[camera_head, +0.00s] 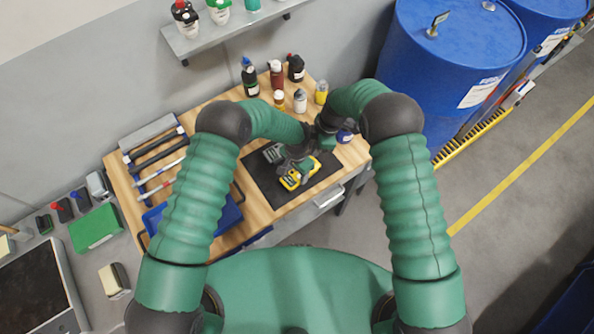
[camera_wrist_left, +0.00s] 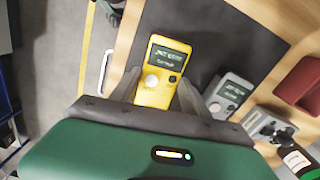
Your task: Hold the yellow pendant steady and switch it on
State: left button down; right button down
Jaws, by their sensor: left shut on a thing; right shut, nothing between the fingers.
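The yellow pendant (camera_head: 290,184) lies on a black mat (camera_head: 262,186) on the wooden bench. My left gripper (camera_head: 297,168) reaches down over it. In the left wrist view the yellow pendant (camera_wrist_left: 158,92) is between the two fingers of my left gripper (camera_wrist_left: 156,96), which is shut on its sides. Its dark screen with pale text, a round pale knob and a small dark button show; its lower end is hidden by the gripper. My right gripper (camera_head: 324,140) is shut and empty, above and to the right of the left one, apart from the pendant.
A grey pendant (camera_wrist_left: 228,96) lies beside the yellow one; it also shows in the head view (camera_head: 272,153). Several bottles (camera_head: 300,100) stand at the bench's back. Tools (camera_head: 160,165) and a blue tray (camera_head: 228,216) lie left. Blue drums (camera_head: 450,60) stand right.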

jog(key=shift+r, duration=0.2)
pick_arm(q)
jog(key=shift+c, duration=2.3)
grip_release()
